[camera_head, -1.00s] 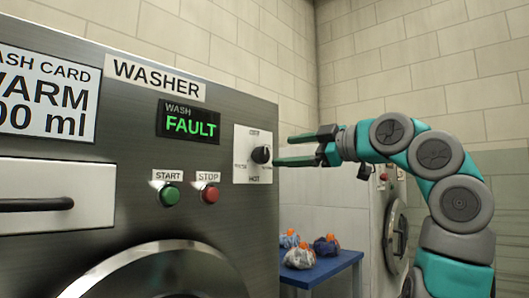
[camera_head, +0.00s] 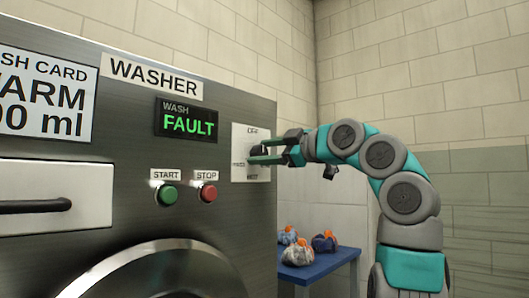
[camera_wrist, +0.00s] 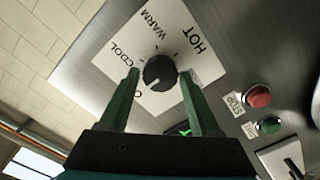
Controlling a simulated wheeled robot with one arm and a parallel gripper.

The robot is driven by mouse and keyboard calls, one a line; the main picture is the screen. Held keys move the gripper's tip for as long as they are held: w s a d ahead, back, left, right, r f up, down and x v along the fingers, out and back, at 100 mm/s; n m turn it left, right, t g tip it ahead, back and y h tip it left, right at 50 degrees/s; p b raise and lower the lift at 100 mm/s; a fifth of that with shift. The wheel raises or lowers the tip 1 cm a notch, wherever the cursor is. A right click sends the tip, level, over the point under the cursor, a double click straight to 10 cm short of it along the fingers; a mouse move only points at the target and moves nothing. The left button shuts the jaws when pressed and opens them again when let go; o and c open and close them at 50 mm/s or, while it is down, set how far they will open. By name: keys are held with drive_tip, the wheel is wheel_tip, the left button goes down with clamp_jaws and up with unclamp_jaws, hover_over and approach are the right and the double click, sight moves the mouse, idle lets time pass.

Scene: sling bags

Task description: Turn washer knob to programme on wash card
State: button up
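The washer's black knob (camera_head: 258,151) sits on a white dial plate (camera_head: 237,168). In the wrist view, the knob (camera_wrist: 160,72) is ringed by the labels COOL, WARM and HOT, plus one label partly hidden by a finger. A small pale mark on it seems to face that part-hidden label, which reads OFF in the head view. My gripper (camera_head: 252,154) is open, with one finger on either side of the knob. In the wrist view, gaps show between the fingers (camera_wrist: 158,75) and the knob. The wash card (camera_head: 45,95) reads WARM, its left side cut off.
A green START button (camera_head: 167,195) and a red STOP button (camera_head: 207,194) lie left of and below the dial. A blue table (camera_head: 338,262) with several bundles stands right of the washer.

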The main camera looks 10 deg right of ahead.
clamp_jaws()
drive_tip(key=shift+m, duration=0.3)
drive_tip(key=m+b, duration=0.1)
drive_tip(key=m, duration=0.1)
drive_tip(key=shift+m+b, duration=0.3)
drive_tip(key=shift+b, duration=0.05)
drive_tip(key=shift+m, duration=0.9)
drive_tip(key=shift+r+m, duration=0.1)
drive_tip(key=shift+m, duration=0.8)
drive_tip(key=shift+d, duration=0.1)
